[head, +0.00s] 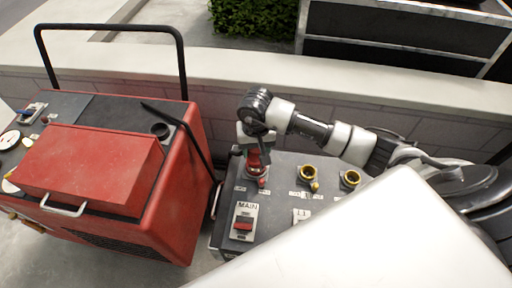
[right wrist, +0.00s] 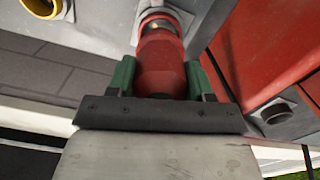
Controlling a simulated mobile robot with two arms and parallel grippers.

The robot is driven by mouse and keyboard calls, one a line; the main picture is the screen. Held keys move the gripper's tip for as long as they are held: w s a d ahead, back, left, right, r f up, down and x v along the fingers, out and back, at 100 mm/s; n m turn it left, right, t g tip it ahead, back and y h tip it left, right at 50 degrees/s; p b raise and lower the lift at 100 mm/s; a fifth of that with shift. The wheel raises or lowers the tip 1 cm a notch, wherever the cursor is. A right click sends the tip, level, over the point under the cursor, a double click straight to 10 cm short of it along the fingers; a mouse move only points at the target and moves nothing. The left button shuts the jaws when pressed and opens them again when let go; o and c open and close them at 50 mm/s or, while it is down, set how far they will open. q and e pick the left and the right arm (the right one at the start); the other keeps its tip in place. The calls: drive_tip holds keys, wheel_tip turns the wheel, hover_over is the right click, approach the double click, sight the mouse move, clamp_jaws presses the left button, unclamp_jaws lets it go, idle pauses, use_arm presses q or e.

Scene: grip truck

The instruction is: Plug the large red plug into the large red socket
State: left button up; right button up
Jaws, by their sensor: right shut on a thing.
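The large red plug (head: 254,157) is upright in my right gripper (head: 256,146), over the back left corner of the grey panel. In the right wrist view my right gripper (right wrist: 158,82) has its green fingers shut on either side of the red plug (right wrist: 161,66). The far end of the plug meets a round fitting with a red and grey rim (right wrist: 160,17) on the panel. This is the large red socket (head: 257,171), mostly covered by the plug. I cannot tell how deep the plug sits. My left gripper is not in view.
A red generator (head: 98,165) stands close on the left. A low wall (head: 225,100) runs behind.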

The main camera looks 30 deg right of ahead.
sight(256, 155)
drive_tip(key=shift+f, duration=0.1)
idle(0.6)
drive_tip(key=shift+b, duration=0.4)
drive_tip(key=shift+f+b, duration=1.7)
idle(0.4)
drive_tip(key=o, duration=1.2)
drive_tip(key=shift+c, duration=0.2)
drive_tip(key=shift+o, duration=0.5)
drive_tip(key=shift+o, duration=1.1)
drive_tip(key=shift+r, duration=0.1)
